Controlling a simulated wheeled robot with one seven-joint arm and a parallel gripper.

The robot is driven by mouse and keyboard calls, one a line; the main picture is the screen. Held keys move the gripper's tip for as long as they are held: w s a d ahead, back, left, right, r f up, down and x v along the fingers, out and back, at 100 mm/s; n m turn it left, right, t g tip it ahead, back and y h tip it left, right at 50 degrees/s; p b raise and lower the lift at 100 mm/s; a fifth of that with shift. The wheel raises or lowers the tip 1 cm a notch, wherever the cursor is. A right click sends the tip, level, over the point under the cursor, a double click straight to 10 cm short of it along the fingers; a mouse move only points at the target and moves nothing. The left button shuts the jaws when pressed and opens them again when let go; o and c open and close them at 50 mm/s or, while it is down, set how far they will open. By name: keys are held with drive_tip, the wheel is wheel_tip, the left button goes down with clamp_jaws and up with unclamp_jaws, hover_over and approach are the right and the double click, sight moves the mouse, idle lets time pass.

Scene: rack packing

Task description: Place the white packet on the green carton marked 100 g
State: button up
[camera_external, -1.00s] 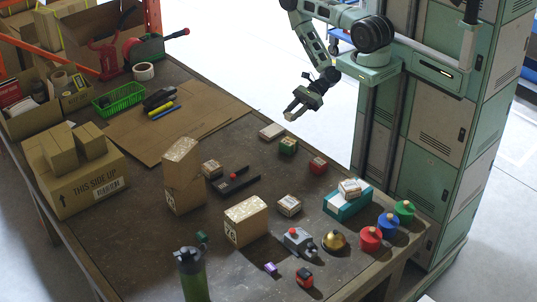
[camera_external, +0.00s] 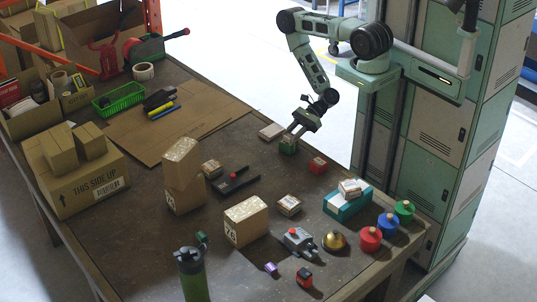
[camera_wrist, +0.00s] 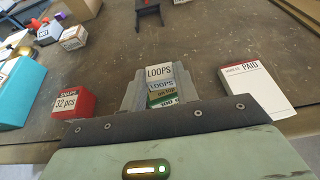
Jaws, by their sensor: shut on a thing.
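The green carton (camera_external: 288,147) stands on the table below my arm, with a pale top. In the wrist view the carton (camera_wrist: 162,96) shows "LOOPS" on two faces and "100" on a green band. My gripper (camera_external: 293,136) reaches down to it; in the wrist view the fingers (camera_wrist: 160,86) lie on both sides of it, shut on it. A flat white packet (camera_external: 271,131) lies on the table beside the carton, apart from it.
A red carton (camera_external: 318,165) marked "32 pcs" stands near the green one. A teal box (camera_external: 345,205) bears a small carton (camera_external: 350,188). A black forked item (camera_external: 235,181) and tan boxes (camera_external: 246,222) stand toward the front. Bare table lies between.

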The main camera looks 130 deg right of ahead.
drive_tip(key=shift+f, duration=0.15)
drive_tip(key=o, duration=1)
drive_tip(key=shift+c, duration=0.2)
drive_tip(key=shift+r, duration=0.25)
drive_tip(key=b+v, duration=0.3)
drive_tip(key=v, duration=0.9)
drive_tip(key=shift+b, duration=0.3)
